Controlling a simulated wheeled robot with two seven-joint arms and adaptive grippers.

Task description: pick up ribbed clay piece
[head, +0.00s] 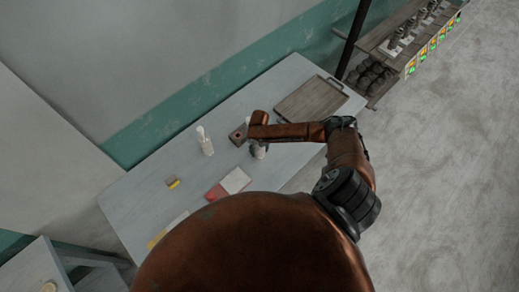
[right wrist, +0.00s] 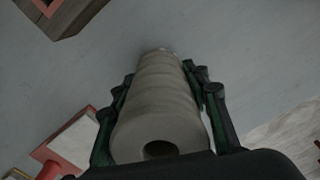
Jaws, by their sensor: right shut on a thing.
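The ribbed clay piece (right wrist: 160,100) is a grey-beige cylinder with rounded ribs and a dark hole in its near end, in the right wrist view. My right gripper (right wrist: 163,90) is shut on it, with a dark green finger along each side. In the head view the right gripper (head: 258,148) is small and low over the table, and my arm partly covers it and the piece. From these views I cannot tell whether the piece touches the table. My left gripper is not in view.
On the grey table (head: 150,205) a wooden tray (head: 310,101) lies at the far right. A white bottle (head: 206,145), a brown block with a hole (head: 238,135), a yellow sponge-like block (head: 173,182) and a red-and-white item (head: 234,181) lie around. Shelves (head: 385,62) stand beyond.

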